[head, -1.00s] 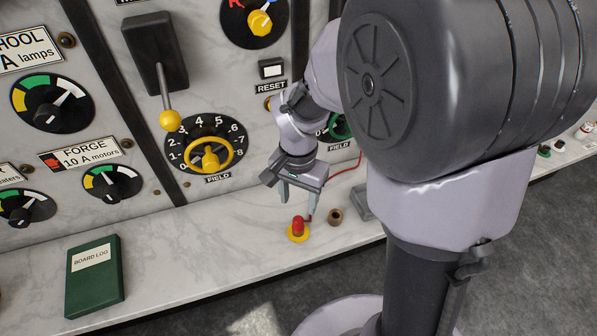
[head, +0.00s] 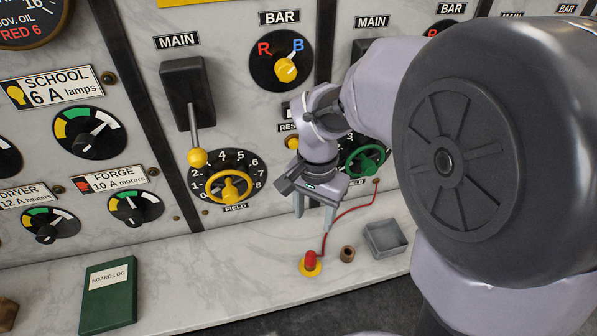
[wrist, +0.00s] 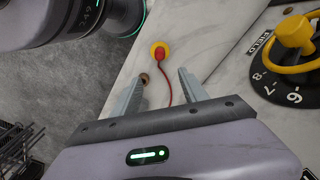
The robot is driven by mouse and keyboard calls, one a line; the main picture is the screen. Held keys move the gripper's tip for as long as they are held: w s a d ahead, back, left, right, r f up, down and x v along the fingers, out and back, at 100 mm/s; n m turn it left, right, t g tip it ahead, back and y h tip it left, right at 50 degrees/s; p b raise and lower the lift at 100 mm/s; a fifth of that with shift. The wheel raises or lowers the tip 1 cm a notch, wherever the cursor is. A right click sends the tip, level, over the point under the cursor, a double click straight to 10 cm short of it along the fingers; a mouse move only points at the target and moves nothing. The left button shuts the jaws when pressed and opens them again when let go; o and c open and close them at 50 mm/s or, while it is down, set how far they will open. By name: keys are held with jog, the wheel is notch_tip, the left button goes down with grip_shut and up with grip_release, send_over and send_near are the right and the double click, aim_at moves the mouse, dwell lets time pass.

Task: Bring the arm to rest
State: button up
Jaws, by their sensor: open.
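My gripper (head: 314,207) is open and empty, pointing down in front of the marble panel in the head view. In the wrist view its two fingers (wrist: 160,95) are spread apart with nothing between them. Below it in the head view, a red plug (head: 311,260) stands on a yellow round base on the marble ledge (head: 230,262). The plug also shows beyond the fingertips in the wrist view (wrist: 159,54). My arm comes in from the right and hides part of the panel.
A brown ring (head: 347,254) and a grey tray (head: 385,240) sit right of the plug. A red cord (head: 345,213) runs from the plug to the panel. A yellow field handwheel (head: 230,188) and a lever with a yellow knob (head: 197,157) stick out at left. A green log book (head: 108,295) lies on the ledge.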

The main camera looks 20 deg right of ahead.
jog(key=s+a+r+n+t+y+b, duration=0.1)
jog(key=s+a+n+t+b, duration=0.1)
jog(key=s, duration=0.4)
jog(key=s+a+r+n+t+y+b, duration=0.1)
jog(key=s+a+r+n+t+b, duration=0.1)
jog(key=s+b, duration=0.3)
jog(key=shift+s+r+n+t, duration=0.25)
jog(key=shift+s+n+t, duration=0.05)
jog(key=shift+s+t, duration=0.65)
jog(key=shift+o, duration=0.4)
